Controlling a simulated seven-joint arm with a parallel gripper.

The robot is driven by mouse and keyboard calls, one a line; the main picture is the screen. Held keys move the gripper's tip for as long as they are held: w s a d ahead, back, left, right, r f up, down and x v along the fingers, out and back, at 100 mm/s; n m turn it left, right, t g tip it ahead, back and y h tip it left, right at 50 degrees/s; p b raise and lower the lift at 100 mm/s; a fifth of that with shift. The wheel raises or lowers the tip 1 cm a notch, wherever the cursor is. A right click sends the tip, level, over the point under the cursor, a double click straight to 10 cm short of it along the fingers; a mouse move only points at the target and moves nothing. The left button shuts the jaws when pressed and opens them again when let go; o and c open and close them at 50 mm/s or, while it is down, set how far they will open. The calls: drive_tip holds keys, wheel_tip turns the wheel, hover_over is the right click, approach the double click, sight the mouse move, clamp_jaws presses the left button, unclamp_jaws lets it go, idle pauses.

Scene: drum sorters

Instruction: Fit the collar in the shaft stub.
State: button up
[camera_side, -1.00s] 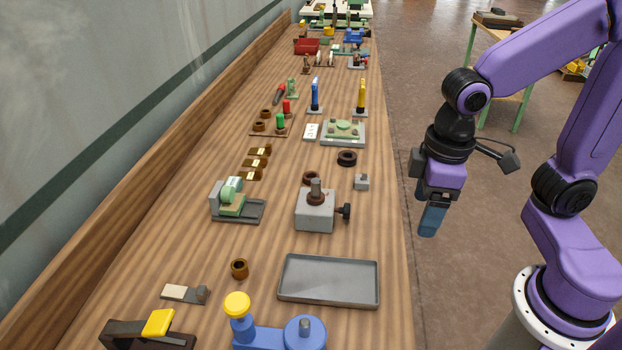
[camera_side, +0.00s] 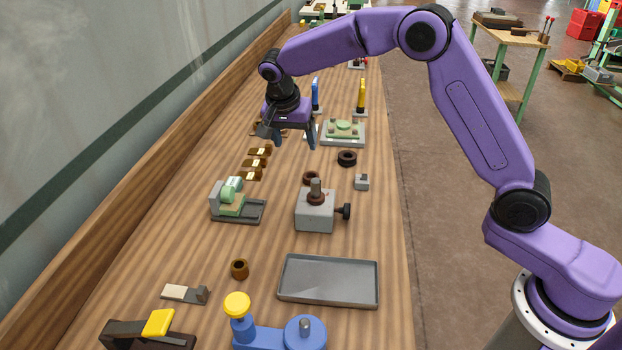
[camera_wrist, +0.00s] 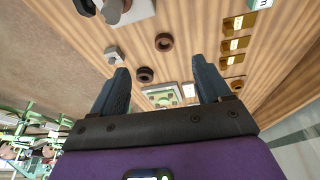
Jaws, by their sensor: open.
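The shaft stub (camera_side: 315,184) is a short grey upright post on a grey block (camera_side: 314,219) with a dark side knob. A brown ring sits around its base. The block shows partly at the top of the wrist view (camera_wrist: 135,12). Loose rings that may be the collar are a brown ring (camera_side: 309,177) just behind the block, a black ring (camera_side: 347,163) farther back, and a brown bushing (camera_side: 239,273) in front; I cannot tell which. The wrist view shows the brown ring (camera_wrist: 164,49) and black ring (camera_wrist: 145,80). My gripper (camera_side: 295,145) is open and empty, above the bench behind the block.
A grey tray (camera_side: 329,299) lies in front of the block. A green fixture (camera_side: 232,207) stands left of it, with several brass-marked brown pieces (camera_side: 258,152) behind. A small grey block (camera_side: 362,182) is at right. A green plate (camera_side: 343,140) and upright tools stand near my gripper.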

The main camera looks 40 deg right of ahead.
drive_tip(key=w+d+f+m, duration=0.2)
drive_tip(key=w+d+m, duration=0.1)
drive_tip(key=w, duration=0.1)
approach(310, 172)
drive_tip(key=shift+s+a+f+h, duration=0.15)
drive_tip(key=shift+s+a+f, duration=0.1)
drive_tip(key=shift+f, duration=0.3)
drive_tip(key=shift+s+a+f+h, duration=0.15)
drive_tip(key=shift+s+f, duration=0.1)
drive_tip(key=shift+f, duration=0.35)
drive_tip(key=shift+x, duration=3.15)
drive_tip(key=shift+d, duration=0.15)
drive_tip(key=shift+r, duration=0.1)
drive_tip(key=c, duration=1.3)
